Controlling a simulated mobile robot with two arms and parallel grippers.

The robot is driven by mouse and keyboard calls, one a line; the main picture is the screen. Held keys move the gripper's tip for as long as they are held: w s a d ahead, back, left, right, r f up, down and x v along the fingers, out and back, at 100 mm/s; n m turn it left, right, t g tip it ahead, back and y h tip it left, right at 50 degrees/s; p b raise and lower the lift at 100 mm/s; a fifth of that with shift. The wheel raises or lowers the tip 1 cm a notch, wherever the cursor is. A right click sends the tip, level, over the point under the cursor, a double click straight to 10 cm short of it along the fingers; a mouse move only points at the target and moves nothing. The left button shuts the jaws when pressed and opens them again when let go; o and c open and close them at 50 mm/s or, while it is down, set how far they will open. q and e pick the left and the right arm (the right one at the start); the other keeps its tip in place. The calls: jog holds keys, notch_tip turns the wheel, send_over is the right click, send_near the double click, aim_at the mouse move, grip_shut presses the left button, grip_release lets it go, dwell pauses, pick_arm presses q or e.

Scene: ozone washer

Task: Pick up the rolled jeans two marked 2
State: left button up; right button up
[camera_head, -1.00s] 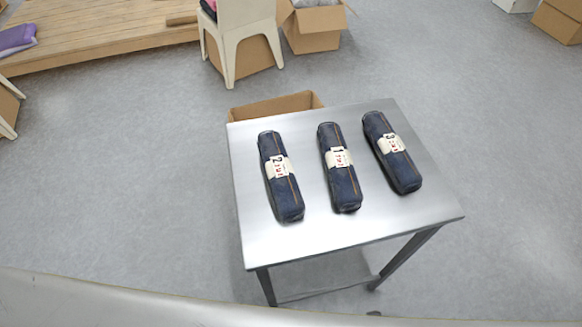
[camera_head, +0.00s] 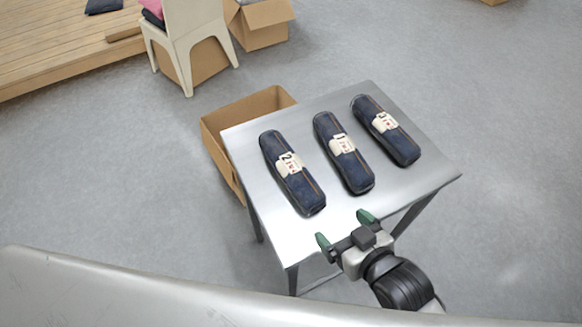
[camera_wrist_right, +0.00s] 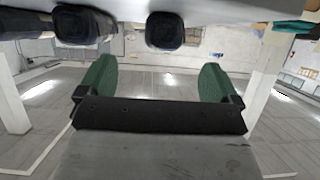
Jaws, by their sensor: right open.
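The rolled jeans marked 2 (camera_head: 304,190) are a dark blue roll with a white label band, lying at the left on a steel table (camera_head: 262,222). The roll marked 1 (camera_head: 356,176) lies in the middle and the roll marked 3 (camera_head: 402,147) at the right. My right gripper (camera_head: 344,228) is open and empty near the table's front edge, in front of rolls 2 and 1. Its green fingers (camera_wrist_right: 155,80) show apart in the right wrist view, with dark roll ends at the top. My left gripper is not in view.
An open cardboard box (camera_head: 222,125) stands on the floor beyond the table's left side. A white chair (camera_head: 192,40) and another open box (camera_head: 262,24) stand behind, near a wooden platform (camera_head: 60,50). The table's front strip is bare.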

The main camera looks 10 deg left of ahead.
aim_at(319, 205)
jog(key=shift+y, duration=0.3)
jog(key=x, duration=0.5)
jog(key=shift+w+a+r, duration=0.1)
jog(key=shift+a+r, duration=0.2)
jog(key=shift+a, duration=0.1)
jog(key=p+x, duration=0.1)
jog(key=x, duration=0.4)
jog(key=shift+w+a+f, duration=0.1)
jog(key=shift+w, duration=0.2)
jog(key=c, duration=1.2)
